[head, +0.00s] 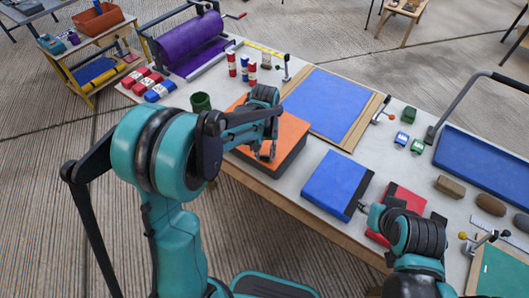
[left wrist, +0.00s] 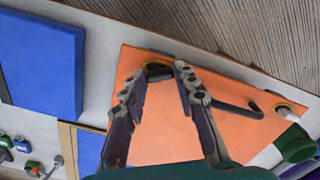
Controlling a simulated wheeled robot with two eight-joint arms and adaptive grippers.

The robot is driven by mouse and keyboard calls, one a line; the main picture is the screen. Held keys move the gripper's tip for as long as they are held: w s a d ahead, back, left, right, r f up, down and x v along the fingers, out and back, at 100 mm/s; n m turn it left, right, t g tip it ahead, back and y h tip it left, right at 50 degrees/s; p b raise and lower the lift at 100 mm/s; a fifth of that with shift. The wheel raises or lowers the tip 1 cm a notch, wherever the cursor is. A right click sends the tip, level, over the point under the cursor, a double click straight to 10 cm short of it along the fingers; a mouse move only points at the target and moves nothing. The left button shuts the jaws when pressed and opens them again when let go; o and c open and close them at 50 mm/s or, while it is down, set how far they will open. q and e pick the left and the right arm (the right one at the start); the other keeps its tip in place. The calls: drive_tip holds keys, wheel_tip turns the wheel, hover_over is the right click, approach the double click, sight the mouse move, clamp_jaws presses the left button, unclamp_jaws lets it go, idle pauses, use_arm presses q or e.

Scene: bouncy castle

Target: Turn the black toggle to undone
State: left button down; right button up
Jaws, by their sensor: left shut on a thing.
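An orange-topped box with dark sides (head: 292,131) lies on the table; its orange face also fills the middle of the left wrist view (left wrist: 165,135). My left gripper (head: 268,153) is low over its near edge. In the left wrist view its two fingers (left wrist: 161,71) are on either side of a small dark piece with a yellowish ring, the black toggle (left wrist: 157,71), at the box's edge. A black bar (left wrist: 238,111) shows right of the fingers. In the head view the gripper hides the toggle. My right gripper (head: 372,214) is by the blue and red boxes; its fingers are unclear.
A blue box (head: 330,183) and a red box (head: 405,199) lie right of the orange one. A green cup (head: 201,102) stands at its left. A blue panel on a wooden board (head: 332,103) lies behind.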

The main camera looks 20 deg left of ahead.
sight(264, 156)
use_arm(q)
drive_tip(key=m, duration=0.6)
idle(0.6)
drive_tip(key=c, duration=1.2)
unclamp_jaws()
drive_tip(key=shift+o, duration=0.2)
wheel_tip(264, 156, up, 12)
